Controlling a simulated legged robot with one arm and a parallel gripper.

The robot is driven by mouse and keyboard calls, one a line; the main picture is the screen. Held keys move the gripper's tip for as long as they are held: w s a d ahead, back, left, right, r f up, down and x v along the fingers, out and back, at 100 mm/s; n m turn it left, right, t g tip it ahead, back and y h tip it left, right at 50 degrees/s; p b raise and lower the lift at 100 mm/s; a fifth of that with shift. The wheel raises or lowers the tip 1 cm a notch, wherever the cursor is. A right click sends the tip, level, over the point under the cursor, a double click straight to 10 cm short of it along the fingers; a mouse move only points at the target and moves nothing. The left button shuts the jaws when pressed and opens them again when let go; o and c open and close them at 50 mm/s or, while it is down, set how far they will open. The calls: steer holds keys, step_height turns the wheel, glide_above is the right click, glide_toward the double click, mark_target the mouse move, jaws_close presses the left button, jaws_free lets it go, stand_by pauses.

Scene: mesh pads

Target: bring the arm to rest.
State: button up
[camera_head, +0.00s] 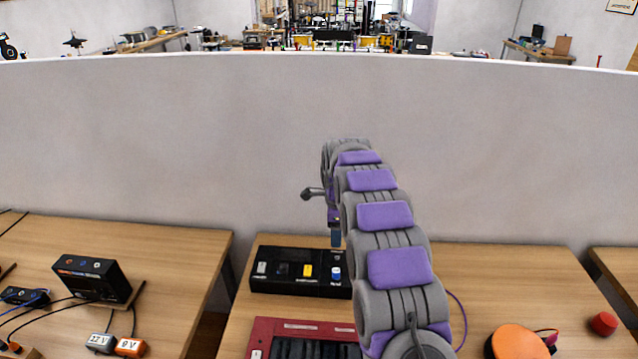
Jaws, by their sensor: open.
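My arm (398,268), grey with purple pads, reaches up and forward from the bottom of the view, right of centre. Its far end bends down in front of the white wall. My gripper (336,236) shows small and partly hidden behind the arm links, pointing down above the back of the middle table. It is open, and I see nothing held in it.
Below the gripper, a black box (290,271) with coloured switches sits on the middle table (500,275). A red device (300,330) is in front of it. An orange round object (518,341) and a red knob (603,323) lie right. A white wall (150,140) stands behind.

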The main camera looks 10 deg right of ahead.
steer(key=shift+s+r, duration=0.1)
steer(key=s+r+n+g, duration=0.1)
steer(key=s+r+n, duration=0.45)
steer(key=s, duration=0.65)
steer(key=s+r+n, duration=0.5)
steer(key=s+r, duration=0.2)
steer(key=s, duration=0.5)
steer(key=s+f+n, duration=0.2)
steer(key=s+n, duration=0.7)
steer(key=s, duration=1.8)
steer(key=shift+d+n+g, duration=0.3)
steer(key=shift+n+g, duration=0.05)
steer(key=shift+g, duration=0.05)
